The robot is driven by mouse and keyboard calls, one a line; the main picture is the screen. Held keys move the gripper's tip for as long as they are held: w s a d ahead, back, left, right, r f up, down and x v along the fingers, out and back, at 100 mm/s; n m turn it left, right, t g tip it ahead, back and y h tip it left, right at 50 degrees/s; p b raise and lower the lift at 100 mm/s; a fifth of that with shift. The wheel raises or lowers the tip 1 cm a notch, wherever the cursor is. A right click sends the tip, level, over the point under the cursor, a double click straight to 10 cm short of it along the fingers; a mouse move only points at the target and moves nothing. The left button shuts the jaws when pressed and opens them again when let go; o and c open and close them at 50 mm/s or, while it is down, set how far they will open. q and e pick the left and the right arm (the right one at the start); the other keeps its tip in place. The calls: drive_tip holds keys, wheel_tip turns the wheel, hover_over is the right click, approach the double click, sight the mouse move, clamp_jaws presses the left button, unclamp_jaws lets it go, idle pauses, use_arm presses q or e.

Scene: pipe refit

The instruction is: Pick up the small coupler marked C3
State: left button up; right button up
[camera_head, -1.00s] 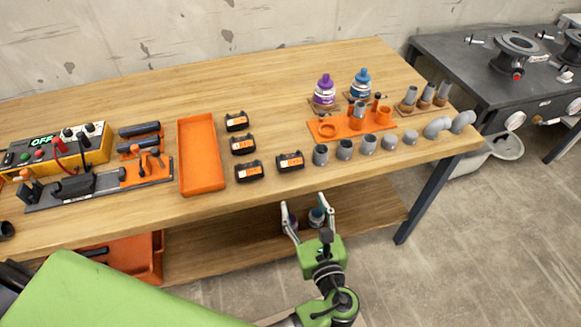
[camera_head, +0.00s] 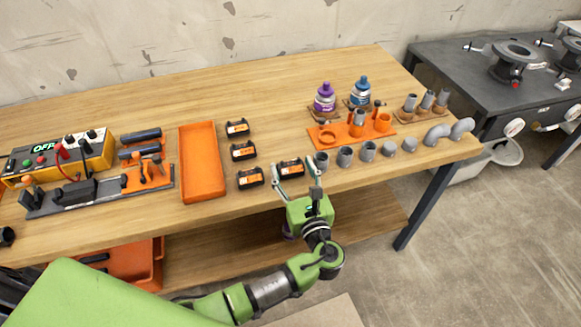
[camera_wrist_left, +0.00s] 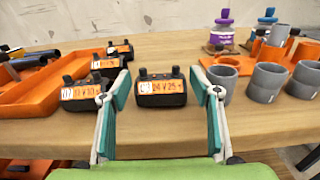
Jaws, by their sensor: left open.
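Grey couplers stand in a row along the front right of the table. The leftmost coupler (camera_head: 321,161) is beside my left gripper's right finger, and another coupler (camera_head: 345,157) and a third (camera_head: 368,151) stand to its right. The near two also show in the left wrist view, at the first (camera_wrist_left: 222,82) and second (camera_wrist_left: 265,82). No C3 mark is readable on any of them. My left gripper (camera_head: 295,173) is open and empty at the table's front edge. In the left wrist view its spread fingers (camera_wrist_left: 159,92) frame a black battery block (camera_wrist_left: 161,88) standing beyond.
Several black battery blocks (camera_head: 250,177) stand left of the couplers, beside an orange tray (camera_head: 187,160). An orange fixture plate (camera_head: 318,140) lies behind the couplers, with purple (camera_head: 325,100) and blue (camera_head: 360,93) bottles farther back. Grey elbows (camera_head: 437,134) stand at the right.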

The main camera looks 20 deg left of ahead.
use_arm(q)
drive_tip(key=shift+x, duration=1.15)
drive_tip(key=c, duration=0.9)
